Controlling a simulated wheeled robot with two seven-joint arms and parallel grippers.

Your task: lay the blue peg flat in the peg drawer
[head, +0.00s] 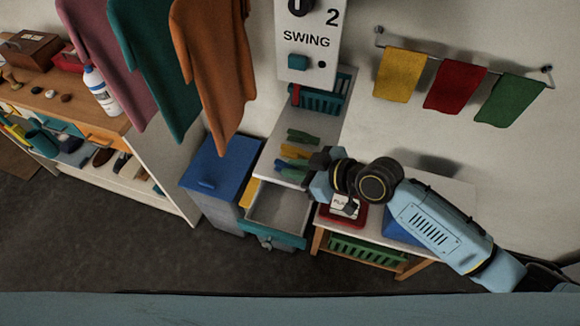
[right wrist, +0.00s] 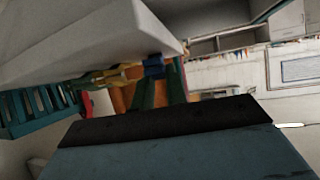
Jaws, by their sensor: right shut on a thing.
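The blue peg (right wrist: 154,67) shows as a small blue piece in the right wrist view, by the edge of the white counter. In the head view my right gripper (head: 319,168) is at the counter's right edge, beside the pegs, shut on what looks like the blue peg. Its fingertips and the grip itself are hidden. The peg drawer (head: 276,237) is pulled out below the counter, with a teal front and a pale, empty-looking inside. My left gripper is not in view.
Green pegs (head: 303,136) and yellow pegs (head: 294,151) lie on the white counter (head: 275,155). A teal rack (head: 321,100) stands at its back. A blue-lidded bin (head: 219,165) is left of the drawer. A red item (head: 343,214) sits on the right-hand table below my arm.

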